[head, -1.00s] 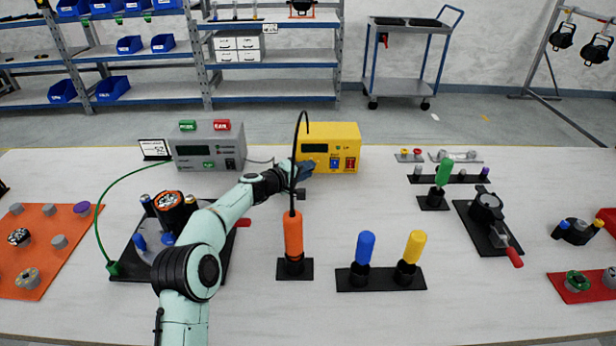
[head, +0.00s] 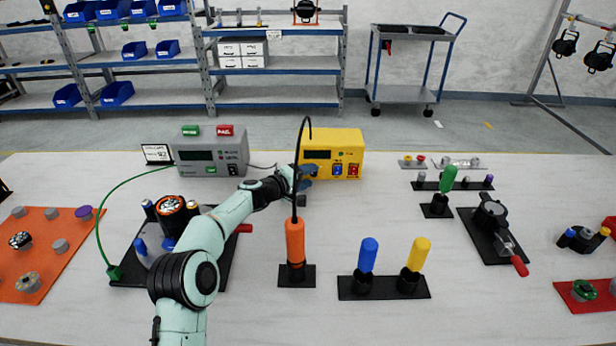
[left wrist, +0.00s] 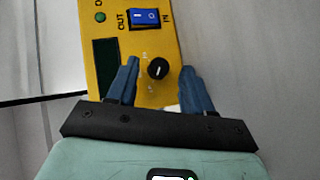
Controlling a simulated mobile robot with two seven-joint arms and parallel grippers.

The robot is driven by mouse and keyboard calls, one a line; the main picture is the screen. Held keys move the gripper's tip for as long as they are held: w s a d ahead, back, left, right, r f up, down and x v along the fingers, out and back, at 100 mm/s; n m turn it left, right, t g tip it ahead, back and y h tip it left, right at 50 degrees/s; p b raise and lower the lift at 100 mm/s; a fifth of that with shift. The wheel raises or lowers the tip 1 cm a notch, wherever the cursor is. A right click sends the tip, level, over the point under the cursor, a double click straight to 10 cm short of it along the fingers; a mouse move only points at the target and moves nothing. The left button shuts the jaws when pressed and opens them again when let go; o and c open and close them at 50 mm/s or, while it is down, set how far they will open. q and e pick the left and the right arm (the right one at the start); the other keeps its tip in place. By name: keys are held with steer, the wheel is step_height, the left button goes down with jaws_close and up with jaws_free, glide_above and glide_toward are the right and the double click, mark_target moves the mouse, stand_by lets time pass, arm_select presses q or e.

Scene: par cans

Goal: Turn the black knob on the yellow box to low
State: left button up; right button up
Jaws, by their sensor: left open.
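The yellow box (head: 346,146) stands near the back edge of the table in the head view. Its front carries a dark display, a blue switch and a red switch. In the left wrist view the yellow box (left wrist: 167,65) shows the black knob (left wrist: 158,68) with a white pointer mark and small markings that I cannot read. My left gripper (head: 310,171) is at the front of the box in the head view. In the left wrist view the open blue fingers of my left gripper (left wrist: 158,80) stand on either side of the knob, apart from it. My right gripper is not in view.
A grey box (head: 211,152) stands left of the yellow box. An orange-handled tool (head: 296,245) with a tall, curved black rod stands in front of it. Blue (head: 367,265) and yellow (head: 419,255) handles stand nearer.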

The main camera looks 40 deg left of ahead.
arm_select(q)
steer(key=b+v, duration=0.1)
steer(key=v, duration=0.5)
steer(key=shift+s+r, duration=0.15)
steer(key=shift+s, duration=0.3)
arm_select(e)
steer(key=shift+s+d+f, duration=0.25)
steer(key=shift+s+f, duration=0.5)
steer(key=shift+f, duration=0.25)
